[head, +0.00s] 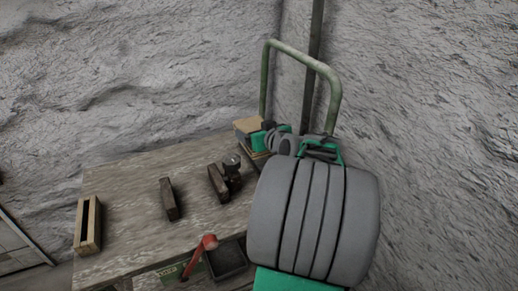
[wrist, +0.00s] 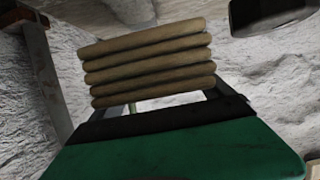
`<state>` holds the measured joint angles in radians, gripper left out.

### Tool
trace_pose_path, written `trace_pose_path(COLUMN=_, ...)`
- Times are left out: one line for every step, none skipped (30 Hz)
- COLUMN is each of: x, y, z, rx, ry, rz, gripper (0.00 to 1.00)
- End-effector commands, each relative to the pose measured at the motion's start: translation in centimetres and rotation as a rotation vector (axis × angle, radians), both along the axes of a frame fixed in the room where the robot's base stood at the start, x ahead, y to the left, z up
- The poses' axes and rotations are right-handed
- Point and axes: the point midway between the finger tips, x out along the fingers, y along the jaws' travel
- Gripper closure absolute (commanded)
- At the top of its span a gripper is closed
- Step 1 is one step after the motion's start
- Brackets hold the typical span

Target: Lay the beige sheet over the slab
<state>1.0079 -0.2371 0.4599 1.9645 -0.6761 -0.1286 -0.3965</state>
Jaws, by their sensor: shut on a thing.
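The beige sheet (wrist: 150,62) shows in the wrist view as a thick stack of folded layers just beyond my gripper (wrist: 152,103). My gripper is shut on it; the contact itself is partly hidden. In the head view, the tan top of the beige sheet (head: 247,124) shows beside my green and grey gripper (head: 259,137), over the back right corner of the workbench. A dark piece with a tan edge (head: 259,157) lies just below my gripper; I cannot tell whether it is the slab. My arm hides the area to its right.
The workbench (head: 135,195) holds a slotted wooden box (head: 88,224), a dark block (head: 169,199) and another dark block (head: 217,183) beside a dark tool. A red-headed tool (head: 207,243) and black bin (head: 228,261) are at the front. A green tubular frame (head: 304,61) stands behind.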

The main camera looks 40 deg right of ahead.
Motion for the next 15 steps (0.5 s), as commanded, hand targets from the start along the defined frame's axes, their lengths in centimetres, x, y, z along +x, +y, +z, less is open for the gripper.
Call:
trace_pose_path(x=0.6, y=-0.7, z=-1.8, rx=0.004, ry=0.001, rz=0.001, gripper=0.71)
trace_pose_path(x=0.9, y=-1.1, z=-2.3, rx=0.004, ry=0.001, rz=0.001, gripper=0.71)
trace_pose_path(x=1.2, y=-1.5, z=-2.8, rx=0.002, ry=0.001, rz=0.002, gripper=0.71)
trace_pose_path(x=1.4, y=-1.8, z=-3.1, rx=0.001, ry=0.0, rz=0.001, gripper=0.71)
trace_pose_path(x=1.5, y=-2.0, z=-3.2, rx=0.0, ry=-0.002, rz=0.001, gripper=0.71)
trace_pose_path(x=1.7, y=-2.2, z=-3.5, rx=0.0, ry=-0.002, rz=0.001, gripper=0.71)
trace_pose_path(x=1.8, y=-2.3, z=-3.7, rx=0.0, ry=-0.002, rz=0.001, gripper=0.71)
trace_pose_path(x=1.9, y=-2.4, z=-3.9, rx=0.0, ry=-0.001, rz=0.001, gripper=0.71)
trace_pose_path(x=2.1, y=-2.7, z=-4.5, rx=0.001, ry=0.0, rz=0.001, gripper=0.71)
trace_pose_path(x=2.1, y=-2.7, z=-5.0, rx=0.002, ry=-0.001, rz=0.001, gripper=0.71)
trace_pose_path(x=2.1, y=-2.7, z=-5.6, rx=0.002, ry=-0.001, rz=0.0, gripper=0.71)
trace_pose_path(x=2.0, y=-2.6, z=-6.4, rx=0.002, ry=-0.001, rz=0.0, gripper=0.71)
trace_pose_path(x=2.0, y=-2.6, z=-6.8, rx=0.001, ry=0.0, rz=0.001, gripper=0.71)
trace_pose_path(x=2.0, y=-2.6, z=-7.1, rx=0.002, ry=-0.001, rz=0.0, gripper=0.71)
trace_pose_path(x=2.0, y=-2.6, z=-7.2, rx=0.001, ry=-0.001, rz=0.0, gripper=0.71)
